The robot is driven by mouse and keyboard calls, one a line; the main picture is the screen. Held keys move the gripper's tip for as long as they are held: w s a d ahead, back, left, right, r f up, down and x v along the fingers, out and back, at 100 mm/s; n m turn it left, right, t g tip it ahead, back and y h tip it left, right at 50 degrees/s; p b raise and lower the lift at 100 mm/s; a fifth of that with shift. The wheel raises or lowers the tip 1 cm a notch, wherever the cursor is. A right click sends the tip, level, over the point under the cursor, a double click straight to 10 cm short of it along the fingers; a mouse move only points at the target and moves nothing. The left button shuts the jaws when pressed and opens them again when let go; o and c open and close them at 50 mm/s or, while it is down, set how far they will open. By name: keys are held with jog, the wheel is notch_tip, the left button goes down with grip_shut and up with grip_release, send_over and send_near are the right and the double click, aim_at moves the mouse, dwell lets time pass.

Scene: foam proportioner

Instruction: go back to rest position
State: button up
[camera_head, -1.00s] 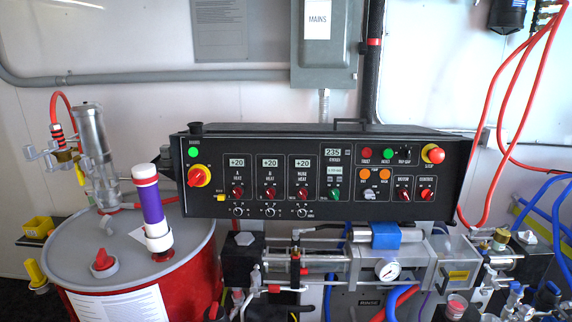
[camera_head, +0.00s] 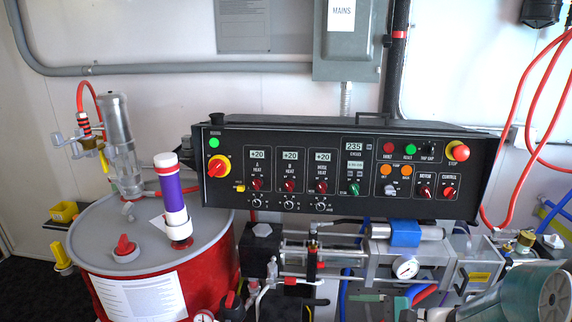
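The black control panel (camera_head: 345,170) spans the middle of the view, with dials, lights and lit readouts. A part of my arm (camera_head: 520,298), a grey-green cylinder, shows at the lower right, in front of the pump hardware. Small teal and tan pieces at the bottom edge, left of the cylinder, may belong to my gripper (camera_head: 395,308). They are cut off by the frame, so I cannot tell whether its fingers are open or shut. No held object can be made out.
A red drum (camera_head: 205,270) with a grey lid stands at left, bearing a purple-and-white cylinder (camera_head: 172,197) and a clear-metal pump (camera_head: 118,145). A pressure gauge (camera_head: 405,267) and hoses sit below the panel. Red hoses (camera_head: 535,120) hang at right. Dark floor shows at lower left.

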jog(key=s+a+r+n+g+h, duration=0.4)
jog(key=s+n+g+h, duration=0.15)
jog(key=s+n, duration=0.3)
jog(key=s+d+r+n+t+h, duration=0.2)
jog(key=s+r+n+t+h, duration=0.2)
jog(key=r, duration=0.4)
jog(key=n+t+h, duration=0.1)
jog(key=h, duration=0.1)
jog(key=shift+s+d+n+h, duration=0.3)
jog(key=shift+d+n+h, duration=0.05)
jog(key=shift+d, duration=0.05)
jog(key=shift+r, duration=0.1)
